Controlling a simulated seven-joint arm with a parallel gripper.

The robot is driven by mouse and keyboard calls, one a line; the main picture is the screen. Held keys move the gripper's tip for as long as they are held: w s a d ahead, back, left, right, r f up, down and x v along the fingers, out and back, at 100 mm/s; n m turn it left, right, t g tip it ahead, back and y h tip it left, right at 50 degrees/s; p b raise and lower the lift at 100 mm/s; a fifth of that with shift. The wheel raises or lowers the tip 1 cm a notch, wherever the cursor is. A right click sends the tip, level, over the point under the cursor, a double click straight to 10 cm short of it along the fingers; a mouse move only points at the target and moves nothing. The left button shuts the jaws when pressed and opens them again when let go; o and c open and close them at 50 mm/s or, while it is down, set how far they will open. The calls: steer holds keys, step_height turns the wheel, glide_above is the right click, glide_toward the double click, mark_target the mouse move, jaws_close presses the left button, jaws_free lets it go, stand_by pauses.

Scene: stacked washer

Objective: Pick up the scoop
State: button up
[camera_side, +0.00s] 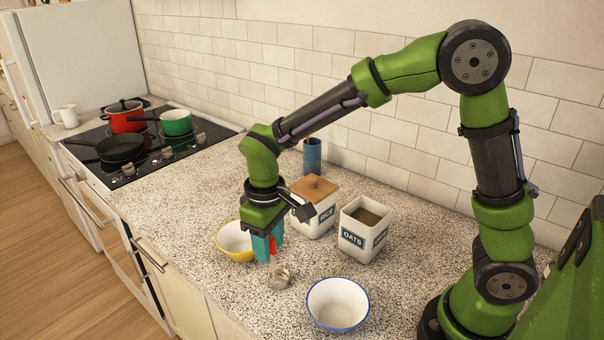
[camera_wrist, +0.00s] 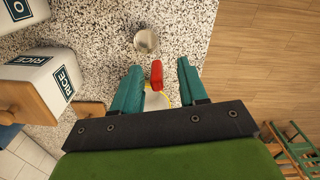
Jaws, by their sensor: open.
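The scoop has a round metal bowl (camera_side: 279,277) resting on the counter and a red handle (camera_side: 272,246) that stands up from it. In the wrist view the metal bowl (camera_wrist: 146,41) lies beyond my fingertips, and the red handle (camera_wrist: 156,74) shows between my two teal fingers. My gripper (camera_side: 267,253) points down over the counter. It is open, with a gap visible on both sides of the handle in the wrist view (camera_wrist: 160,68). The fingers partly hide the handle in the side view.
A yellow-rimmed bowl (camera_side: 232,243) stands close behind my fingers. A blue-rimmed bowl (camera_side: 338,306) stands at the front right. The OATS canister (camera_side: 356,243) is open; the RICE canister (camera_side: 325,222) has a wooden lid. The stove (camera_side: 190,150) with pots is far left.

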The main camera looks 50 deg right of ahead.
mark_target(272, 254)
step_height(272, 254, down, 4)
steer(key=shift+s+d+r, duration=0.15)
steer(key=shift+r, duration=0.1)
jaws_close()
step_height(272, 254, up, 10)
steer(key=shift+r, duration=0.1)
stand_by(0.6)
